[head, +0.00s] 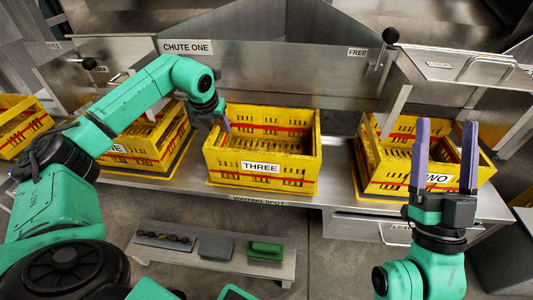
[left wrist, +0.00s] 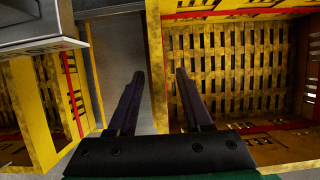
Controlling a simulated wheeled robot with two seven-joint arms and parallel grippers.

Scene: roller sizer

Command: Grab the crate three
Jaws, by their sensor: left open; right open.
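Crate three (head: 228,166) is a yellow slatted crate with a red stripe and a "THREE" label. It stands upright and looks empty on the metal counter, in the middle of the head view. My left gripper (head: 221,120) is open at its left wall. In the left wrist view, the crate (left wrist: 235,80) fills the right side, and its wall runs between the two spread fingers (left wrist: 158,75). I cannot tell whether either finger touches the wall. My right gripper (head: 446,124) is open and empty, its fingers pointing up in front of crate two.
Crate two (head: 384,184) stands to the right, crate one (head: 151,147) to the left behind my left arm. Another yellow crate (head: 12,143) is at far left. A metal chute wall (head: 260,75) rises behind crate three. A low shelf (head: 180,256) holds small items below.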

